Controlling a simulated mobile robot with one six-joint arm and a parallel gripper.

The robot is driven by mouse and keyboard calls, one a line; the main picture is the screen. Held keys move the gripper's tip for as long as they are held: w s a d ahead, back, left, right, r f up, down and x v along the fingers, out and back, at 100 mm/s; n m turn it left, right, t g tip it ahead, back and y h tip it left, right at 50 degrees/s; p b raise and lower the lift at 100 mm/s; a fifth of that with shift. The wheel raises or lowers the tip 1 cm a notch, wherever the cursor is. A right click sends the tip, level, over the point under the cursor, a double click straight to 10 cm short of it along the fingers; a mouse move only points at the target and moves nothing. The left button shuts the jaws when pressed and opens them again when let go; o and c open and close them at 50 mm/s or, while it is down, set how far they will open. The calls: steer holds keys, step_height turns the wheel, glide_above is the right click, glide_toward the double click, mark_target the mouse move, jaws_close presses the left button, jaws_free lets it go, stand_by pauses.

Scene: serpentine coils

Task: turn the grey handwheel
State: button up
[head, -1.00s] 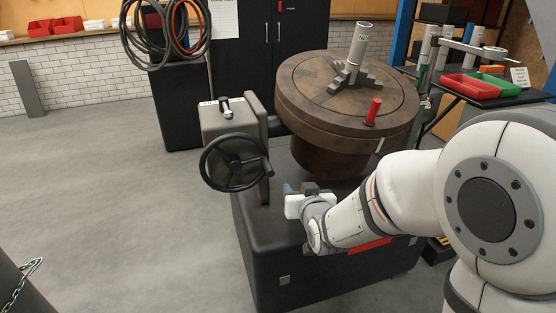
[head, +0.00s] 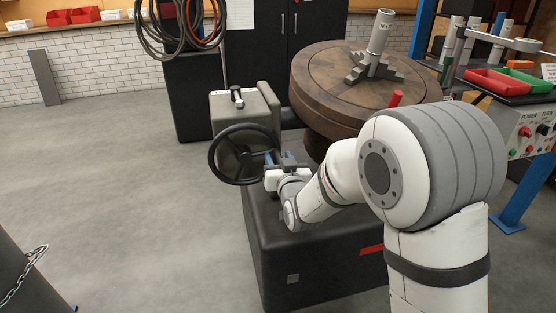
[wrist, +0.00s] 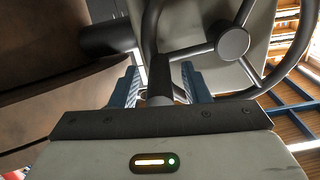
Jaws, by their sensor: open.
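The grey handwheel (head: 212,163) looks dark in the head view, upright on the front of a grey housing. It has a round rim, spokes and a side handle. My gripper (head: 279,158) is at the wheel's right side, where it hides part of the rim. In the wrist view the hub (wrist: 233,41) is at upper right. The wheel's handle (wrist: 160,88) reaches down between the two blue fingers of my gripper (wrist: 160,84). The fingers are open, with a gap visible beside the handle.
The grey housing (head: 262,104) with a small black-and-white lever stands behind the wheel. A large round brown table (head: 325,85) with a grey chuck is to the right. A black base block (head: 300,262) lies below my arm.

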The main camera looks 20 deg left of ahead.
steer(key=shift+w, duration=0.1)
jaws_close()
stand_by(0.4)
steer(key=shift+a, duration=0.15)
